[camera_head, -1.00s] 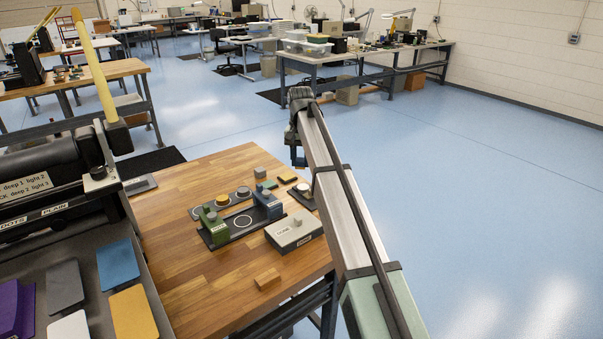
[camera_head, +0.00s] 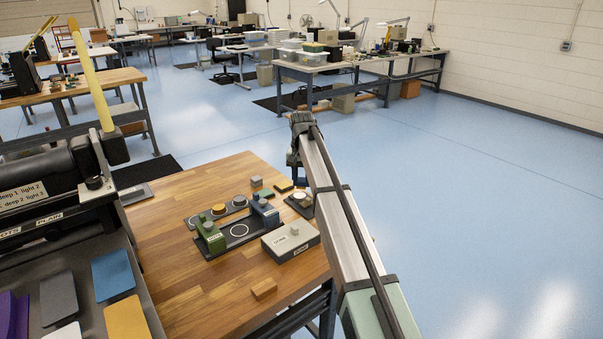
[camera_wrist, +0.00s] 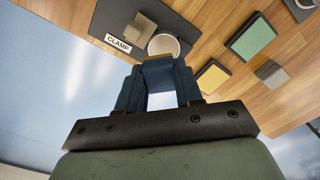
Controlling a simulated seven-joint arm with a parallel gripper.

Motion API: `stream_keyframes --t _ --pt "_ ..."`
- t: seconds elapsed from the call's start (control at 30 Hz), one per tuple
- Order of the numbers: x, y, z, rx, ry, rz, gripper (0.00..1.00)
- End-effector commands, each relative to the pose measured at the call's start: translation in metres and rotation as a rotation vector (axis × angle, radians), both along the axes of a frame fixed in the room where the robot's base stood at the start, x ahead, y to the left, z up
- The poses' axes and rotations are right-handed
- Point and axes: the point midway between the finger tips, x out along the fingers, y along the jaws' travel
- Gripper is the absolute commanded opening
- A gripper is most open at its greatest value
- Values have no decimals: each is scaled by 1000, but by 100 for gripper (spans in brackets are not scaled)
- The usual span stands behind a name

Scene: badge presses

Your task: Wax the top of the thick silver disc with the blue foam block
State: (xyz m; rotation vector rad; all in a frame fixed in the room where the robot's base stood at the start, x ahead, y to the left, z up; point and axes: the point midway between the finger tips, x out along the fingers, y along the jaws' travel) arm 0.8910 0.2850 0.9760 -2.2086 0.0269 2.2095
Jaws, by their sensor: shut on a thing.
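My gripper (camera_wrist: 160,97) is shut on the blue foam block (camera_wrist: 158,73), which spans between its fingertips in the wrist view. A silver disc (camera_wrist: 164,45) lies on a dark plate labelled CLAMP (camera_wrist: 105,20), just beyond the block and partly covered by it. Whether block and disc touch cannot be told. In the head view my gripper (camera_head: 296,172) hangs over the table's far right edge, just above this disc (camera_head: 300,196). Another grey disc (camera_head: 239,201) sits in the dark strip to the left; thickness is hard to compare.
A green press (camera_head: 210,236) and a blue press (camera_head: 265,211) stand left of the clamp plate. A grey box (camera_head: 290,240) stands nearer. Green (camera_wrist: 254,38) and yellow (camera_wrist: 212,76) pads and a small grey block (camera_wrist: 271,72) lie close by. The front-left tabletop is clear.

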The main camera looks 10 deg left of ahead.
Motion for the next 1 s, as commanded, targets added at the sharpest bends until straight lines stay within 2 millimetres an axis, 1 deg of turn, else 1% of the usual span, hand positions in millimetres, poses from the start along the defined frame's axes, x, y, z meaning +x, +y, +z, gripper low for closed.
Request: stream_keyframes --t 0.17,0.27,0.33,0.47,0.7,0.77,0.9,0.93,1.0 --pt "0 0 -17 0 0 0 11" --pt "-1 0 -30 0 1 0 11" --pt "-7 6 -28 0 -1 2 11" --pt "-15 14 -31 0 0 2 11" --pt "2 -1 -30 0 0 -1 11" --pt "-5 5 -30 0 0 1 11" --pt "-15 14 -30 0 0 2 11" --pt "-15 15 -29 0 -1 1 11" --pt "-7 8 -29 0 -1 -1 11"
